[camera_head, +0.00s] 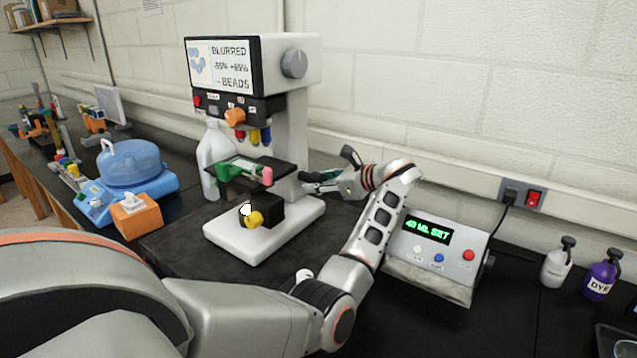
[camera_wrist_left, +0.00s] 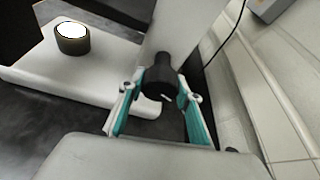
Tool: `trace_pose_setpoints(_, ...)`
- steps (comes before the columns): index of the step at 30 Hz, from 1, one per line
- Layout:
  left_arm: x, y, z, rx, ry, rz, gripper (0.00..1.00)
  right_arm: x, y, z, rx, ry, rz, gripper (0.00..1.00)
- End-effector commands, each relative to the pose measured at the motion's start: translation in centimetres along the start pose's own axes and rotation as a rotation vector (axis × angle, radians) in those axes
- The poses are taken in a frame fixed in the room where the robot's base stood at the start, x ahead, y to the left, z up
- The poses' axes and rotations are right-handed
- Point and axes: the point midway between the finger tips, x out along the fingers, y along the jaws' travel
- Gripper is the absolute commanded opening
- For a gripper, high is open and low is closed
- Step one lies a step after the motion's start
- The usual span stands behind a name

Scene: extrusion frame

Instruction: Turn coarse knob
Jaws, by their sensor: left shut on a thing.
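The microscope (camera_head: 300,125) stands on the bench with a white base and column. The coarse knob, a black cylinder with a white mark on its end face (camera_wrist_left: 159,84), sticks out low from the column in the left wrist view. My left gripper (camera_head: 318,181) is at the column's right side. In the left wrist view, its teal-padded fingers (camera_wrist_left: 160,92) sit on either side of the knob and are shut on it. The knob is hard to make out in the head view. The microscope screen (camera_head: 222,65) reads "BLURRED" and "BEADS". My right gripper is not in view.
A grey control box (camera_head: 433,255) reading "40 ML SET" stands right of my left forearm. A blue-lidded device (camera_head: 130,170), an orange box (camera_head: 137,216) and a white bottle (camera_head: 213,155) are left. The wall is close behind. Bottles (camera_head: 600,280) stand far right.

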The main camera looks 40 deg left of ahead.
Motion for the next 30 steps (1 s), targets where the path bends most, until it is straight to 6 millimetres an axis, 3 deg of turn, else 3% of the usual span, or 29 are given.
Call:
trace_pose_setpoints(11,-0.03,-0.05,0.04,0.168,0.001,0.07,0.12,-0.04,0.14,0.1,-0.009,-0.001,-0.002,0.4)
trace_pose_setpoints(30,0.02,0.06,0.01,0.69,0.0,0.286,0.12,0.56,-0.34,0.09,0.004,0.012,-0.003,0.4)
